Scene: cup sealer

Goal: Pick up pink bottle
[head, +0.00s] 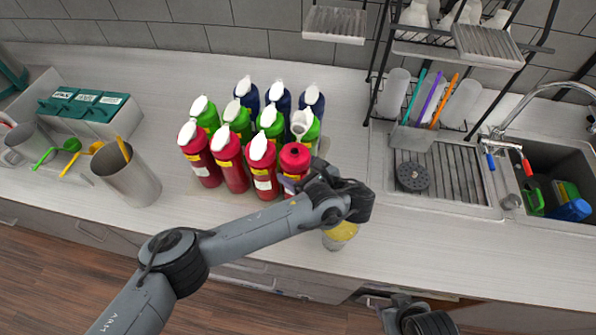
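Several pink-red bottles form the front row of a bottle group on the counter. Three have white caps: one at the left (200,158), one in the middle (231,165) and one further right (262,170). The rightmost pink bottle (294,158) shows a red top with a dark opening and no white cap. My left gripper (330,185) is beside this bottle's right side and partly covers it. Its fingers are hard to make out, so its opening and any contact are unclear. My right arm's end (397,305) shows at the bottom edge, with its fingers unclear.
Green (237,122) and dark blue (279,98) bottles stand close behind. A yellow-filled cup (340,236) is below my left gripper, near the counter front. A metal container (130,177) stands left; a dish rack (440,170) and sink (555,170) are right.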

